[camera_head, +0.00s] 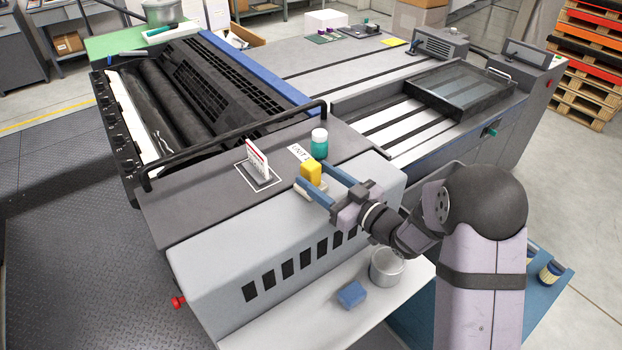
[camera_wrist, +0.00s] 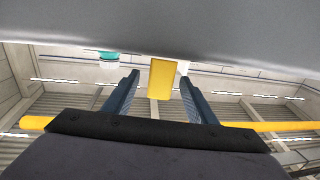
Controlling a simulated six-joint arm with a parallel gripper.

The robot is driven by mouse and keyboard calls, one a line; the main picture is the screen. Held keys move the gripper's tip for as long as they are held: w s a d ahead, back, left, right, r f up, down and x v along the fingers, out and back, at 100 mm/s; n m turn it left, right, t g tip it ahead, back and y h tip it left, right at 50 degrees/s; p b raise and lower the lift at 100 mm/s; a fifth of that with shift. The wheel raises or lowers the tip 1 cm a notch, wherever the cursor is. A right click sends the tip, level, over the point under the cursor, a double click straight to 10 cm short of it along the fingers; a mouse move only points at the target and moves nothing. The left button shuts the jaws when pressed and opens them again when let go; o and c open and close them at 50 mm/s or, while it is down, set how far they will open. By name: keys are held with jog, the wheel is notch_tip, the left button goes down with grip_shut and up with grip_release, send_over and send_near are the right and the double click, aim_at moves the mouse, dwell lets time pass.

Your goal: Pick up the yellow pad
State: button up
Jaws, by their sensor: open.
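The yellow pad (camera_head: 311,170) is a small upright block on top of the grey press unit, near its front edge. In the wrist view, the yellow pad (camera_wrist: 161,78) stands between the two blue fingers, with a visible gap on each side. My gripper (camera_head: 313,176) is open, with one finger on either side of the pad. My gripper also shows in the wrist view (camera_wrist: 158,88). A small pale piece (camera_head: 303,189) sits low by the pad, partly hidden by the near finger; I cannot tell whether it is joined to the pad.
A teal bottle with a white cap (camera_head: 319,146) stands close behind the pad. A white card in a stand (camera_head: 258,162) is to the left. A blue block (camera_head: 351,295) and a metal pot (camera_head: 387,267) are on the lower white shelf. A black rail (camera_head: 235,143) crosses the press.

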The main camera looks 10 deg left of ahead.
jog(key=shift+w+a, duration=0.4)
jog(key=shift+a, duration=0.15)
jog(key=shift+w+a+r+p, duration=0.2)
jog(key=shift+a+p, duration=0.2)
jog(key=shift+p, duration=0.2)
jog(key=shift+p+x, duration=1)
jog(key=shift+x, duration=1.15)
jog(key=shift+f, duration=0.15)
jog(key=shift+c, duration=0.4)
jog(key=c, duration=1.1)
notch_tip(320, 180, up, 10)
jog(key=b, duration=0.2)
